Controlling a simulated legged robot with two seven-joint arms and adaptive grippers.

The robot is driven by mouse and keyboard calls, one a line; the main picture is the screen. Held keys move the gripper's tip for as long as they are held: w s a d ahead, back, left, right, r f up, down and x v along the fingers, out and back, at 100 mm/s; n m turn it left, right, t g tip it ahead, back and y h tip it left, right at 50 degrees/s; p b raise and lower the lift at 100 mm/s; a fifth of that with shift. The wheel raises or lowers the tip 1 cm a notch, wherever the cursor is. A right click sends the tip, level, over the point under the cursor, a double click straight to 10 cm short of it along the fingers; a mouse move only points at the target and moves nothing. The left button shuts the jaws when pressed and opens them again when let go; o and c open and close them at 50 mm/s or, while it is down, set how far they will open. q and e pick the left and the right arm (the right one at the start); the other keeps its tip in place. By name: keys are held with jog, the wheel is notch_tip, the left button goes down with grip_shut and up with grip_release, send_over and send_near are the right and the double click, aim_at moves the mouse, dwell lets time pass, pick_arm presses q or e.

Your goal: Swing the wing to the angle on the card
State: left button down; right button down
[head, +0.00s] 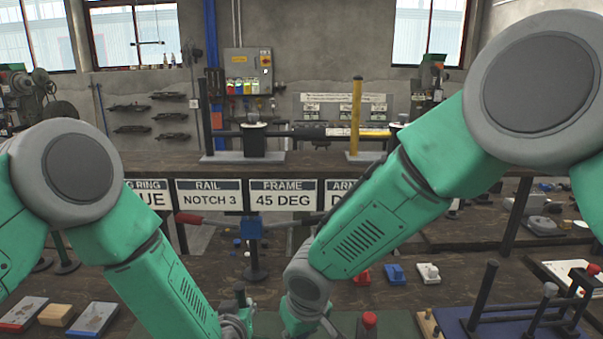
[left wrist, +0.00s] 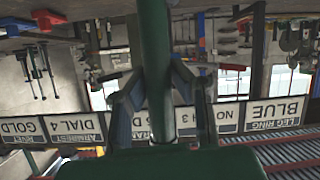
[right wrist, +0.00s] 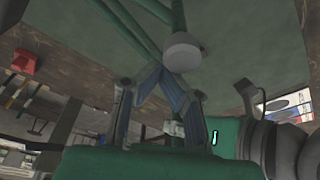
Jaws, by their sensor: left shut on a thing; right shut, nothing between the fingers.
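The card (head: 284,197) in the head view reads FRAME 45 DEG. In the left wrist view a thick dark green tube (left wrist: 152,40) runs between the fingers of my left gripper (left wrist: 158,75), which is shut on it. Whether this tube is the wing, I cannot tell. In the right wrist view my right gripper (right wrist: 163,74) is shut and empty, its fingertips together. Close by are green tubes (right wrist: 125,25) and a round grey end (right wrist: 183,52). In the head view my left gripper (head: 240,322) shows at the bottom edge; my right forearm hides much of the work area.
Other cards hang in the row, such as RAIL NOTCH 3 (head: 208,197). Red, blue and white blocks (head: 395,272) lie on the bench.

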jog(key=shift+s, duration=0.1)
jog(key=shift+s, duration=0.6)
dwell(0.4)
jog(key=shift+s, duration=0.65)
jog(key=shift+s+d, duration=0.1)
jog(key=shift+s, duration=0.05)
jog(key=shift+s, duration=0.5)
jog(key=shift+d, duration=0.1)
